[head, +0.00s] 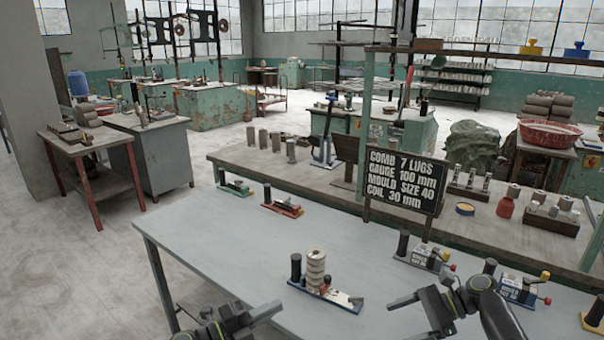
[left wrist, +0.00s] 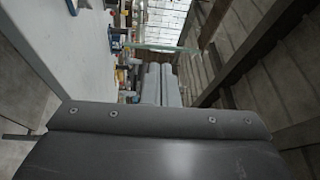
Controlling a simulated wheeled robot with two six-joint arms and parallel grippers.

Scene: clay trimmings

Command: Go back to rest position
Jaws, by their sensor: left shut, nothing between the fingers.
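My left gripper (head: 272,311) is at the bottom of the head view, partly cut off by the frame edge, pointing right in front of the table's near side. In the left wrist view, its two grey fingers (left wrist: 160,72) lie side by side, shut and empty. My right gripper (head: 412,318) is at the lower right of the head view, pointing left over the table's near part. Its fingers look apart with nothing between them. Neither gripper touches any object that I can see.
A black sign (head: 400,180) stands behind. The table's left part is clear.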

